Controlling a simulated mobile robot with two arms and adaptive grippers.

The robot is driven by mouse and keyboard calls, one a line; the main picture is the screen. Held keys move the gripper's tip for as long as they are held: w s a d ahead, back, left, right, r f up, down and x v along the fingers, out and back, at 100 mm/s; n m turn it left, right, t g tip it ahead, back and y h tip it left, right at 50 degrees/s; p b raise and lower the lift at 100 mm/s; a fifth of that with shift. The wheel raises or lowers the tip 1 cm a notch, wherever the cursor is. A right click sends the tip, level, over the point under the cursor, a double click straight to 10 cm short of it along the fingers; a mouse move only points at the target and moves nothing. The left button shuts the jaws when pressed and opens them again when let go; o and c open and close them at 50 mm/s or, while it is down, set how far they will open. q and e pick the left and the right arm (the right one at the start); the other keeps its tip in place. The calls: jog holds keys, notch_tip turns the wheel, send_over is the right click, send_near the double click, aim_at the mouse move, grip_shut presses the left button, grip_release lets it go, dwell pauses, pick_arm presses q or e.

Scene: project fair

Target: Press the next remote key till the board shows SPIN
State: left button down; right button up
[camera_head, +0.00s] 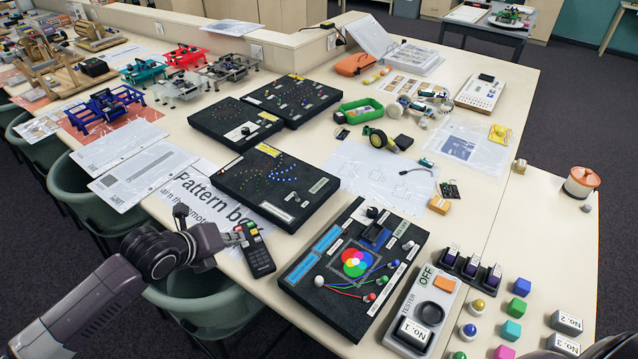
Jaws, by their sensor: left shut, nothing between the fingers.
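A dark remote (258,254) with small coloured keys near its top lies at the table's front edge, below the pattern boards. My left gripper (240,237) is shut and empty, its tips at the remote's upper left side. I cannot tell whether they touch a key. The nearest pattern board (305,211) is a black panel with an arc of small coloured dots, blue and yellowish ones among them. Its label is too small to read. Two more black boards (215,138) (305,118) lie behind it. My right gripper is not in view.
A black panel with coloured circles (320,318) and a grey tester box (448,285) stand right of the remote. A printed sheet (190,193) lies left of the nearest board. Green chairs (105,190) stand along the table's front.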

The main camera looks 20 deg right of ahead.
pick_arm(q)
jog(key=shift+r, duration=0.1)
notch_tip(320, 180, up, 6)
jog(key=p, duration=0.5)
jog(key=shift+p, duration=0.3)
dwell(0.4)
